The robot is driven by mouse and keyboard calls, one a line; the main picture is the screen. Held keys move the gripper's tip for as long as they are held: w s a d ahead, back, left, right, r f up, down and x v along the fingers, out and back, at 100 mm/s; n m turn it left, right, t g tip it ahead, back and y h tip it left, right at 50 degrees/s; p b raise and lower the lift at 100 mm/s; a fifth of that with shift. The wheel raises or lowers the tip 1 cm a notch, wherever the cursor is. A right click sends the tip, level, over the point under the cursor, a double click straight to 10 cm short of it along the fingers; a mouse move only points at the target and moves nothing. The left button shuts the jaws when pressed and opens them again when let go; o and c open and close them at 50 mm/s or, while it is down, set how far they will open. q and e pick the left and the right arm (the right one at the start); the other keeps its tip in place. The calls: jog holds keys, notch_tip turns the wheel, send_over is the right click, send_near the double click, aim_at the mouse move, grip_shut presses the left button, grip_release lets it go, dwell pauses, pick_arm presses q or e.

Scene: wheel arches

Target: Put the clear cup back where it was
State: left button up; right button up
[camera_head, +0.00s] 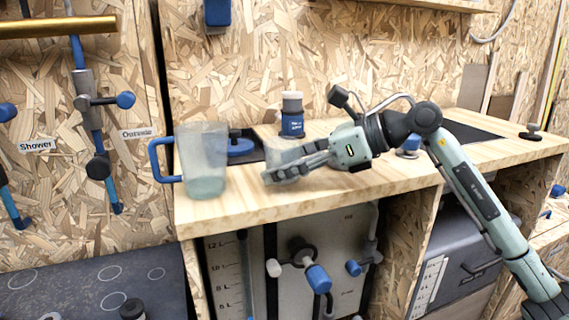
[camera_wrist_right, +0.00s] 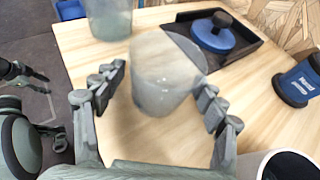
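The clear cup (camera_head: 281,152) stands on the wooden counter, partly hidden by my right gripper in the head view. In the right wrist view the cup (camera_wrist_right: 164,80) is between the fingers. My right gripper (camera_head: 294,167) is open around the cup; its fingers (camera_wrist_right: 158,88) are spread, with a visible gap on the left side. The right fingertip looks close to the cup's wall; I cannot tell if it touches. My left gripper does not show in the head view.
A clear jug (camera_head: 205,160) with a blue handle stands left of the cup. A blue-lidded item (camera_head: 240,146) sits in a dark recess behind. A blue hand-soap bottle (camera_head: 292,117) stands at the back. Bare counter (camera_head: 330,187) lies in front and right.

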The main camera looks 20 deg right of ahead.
jog(key=shift+d+r, duration=0.1)
jog(key=shift+r, duration=0.1)
jog(key=v, duration=0.3)
jog(key=shift+f, duration=0.15)
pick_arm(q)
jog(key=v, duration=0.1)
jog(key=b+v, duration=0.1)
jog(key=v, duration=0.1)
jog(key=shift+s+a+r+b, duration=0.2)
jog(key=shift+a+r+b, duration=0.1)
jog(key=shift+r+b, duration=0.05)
pick_arm(e)
jog(key=v, duration=0.9)
